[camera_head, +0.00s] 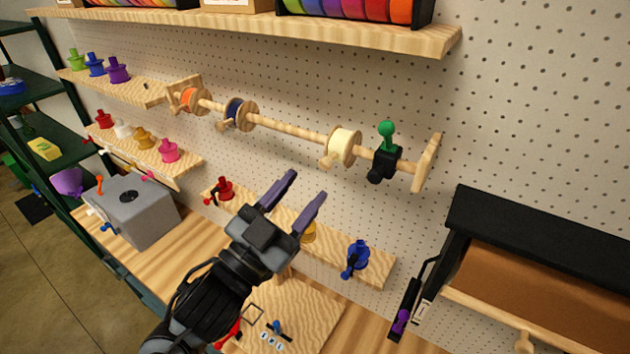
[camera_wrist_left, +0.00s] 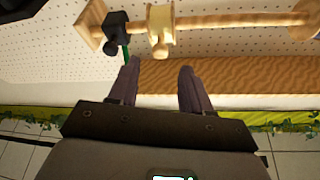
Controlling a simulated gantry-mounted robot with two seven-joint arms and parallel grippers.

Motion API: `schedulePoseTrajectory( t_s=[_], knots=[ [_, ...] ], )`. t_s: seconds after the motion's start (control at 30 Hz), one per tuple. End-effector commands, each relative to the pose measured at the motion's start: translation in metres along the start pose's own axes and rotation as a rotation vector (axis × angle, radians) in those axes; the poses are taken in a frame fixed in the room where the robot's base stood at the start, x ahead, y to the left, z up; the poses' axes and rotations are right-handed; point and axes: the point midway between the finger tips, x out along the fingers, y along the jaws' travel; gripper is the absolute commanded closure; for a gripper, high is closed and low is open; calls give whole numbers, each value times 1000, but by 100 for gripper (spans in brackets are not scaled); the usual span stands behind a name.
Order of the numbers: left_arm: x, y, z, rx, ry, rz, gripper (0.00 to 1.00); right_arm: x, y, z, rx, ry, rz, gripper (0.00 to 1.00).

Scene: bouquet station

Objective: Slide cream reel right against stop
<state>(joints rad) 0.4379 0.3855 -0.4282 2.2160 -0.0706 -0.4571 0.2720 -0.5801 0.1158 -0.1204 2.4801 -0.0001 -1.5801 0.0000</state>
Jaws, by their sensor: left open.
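The cream reel (camera_head: 343,147) sits on a horizontal wooden rod, between wooden flanges, with a small knob below it. To its right on the rod is a black stop (camera_head: 386,163) with a green knob on top; a short gap shows between them. My left gripper (camera_head: 307,185) is open and empty, below and left of the cream reel, not touching it. In the left wrist view the gripper (camera_wrist_left: 160,66) points at the cream reel (camera_wrist_left: 160,30); the black stop (camera_wrist_left: 116,30) shows to the reel's left there. My right gripper is not in view.
An orange reel (camera_head: 189,98) and a dark blue reel (camera_head: 238,114) are farther left on the rod. A wooden bracket (camera_head: 427,162) ends the rod at right. Below, a shelf holds a red spool (camera_head: 224,188) and a blue spool (camera_head: 357,258). A black-topped paper holder (camera_head: 540,235) is at right.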

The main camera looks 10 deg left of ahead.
Motion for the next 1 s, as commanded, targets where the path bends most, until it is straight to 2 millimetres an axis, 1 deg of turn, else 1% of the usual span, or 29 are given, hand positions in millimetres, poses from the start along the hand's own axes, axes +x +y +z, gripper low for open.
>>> schedulePoseTrajectory(
  t_s=[0.03, 0.1, 0.3, 0.47, 0.77, 0.9, 0.97, 1.0],
  knots=[
    [-10, 1, 3, 1, -2, 0, 51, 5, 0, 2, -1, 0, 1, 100],
    [-20, 1, 2, 1, -2, 1, 51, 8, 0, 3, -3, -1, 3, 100],
    [-38, 0, 1, 1, -2, 0, 51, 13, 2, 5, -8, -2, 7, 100],
    [-43, 0, 0, 0, -1, 0, 51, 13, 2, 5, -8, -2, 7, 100],
    [-43, 0, 0, 3, -1, 0, 51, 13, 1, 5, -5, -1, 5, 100],
    [-42, 2, 0, 58, -3, 6, 51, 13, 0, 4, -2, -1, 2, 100],
    [-42, 6, 3, 113, -10, 23, 51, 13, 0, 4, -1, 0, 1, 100],
    [-42, 11, 8, 164, -20, 44, 51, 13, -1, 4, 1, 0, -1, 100]
  ],
)
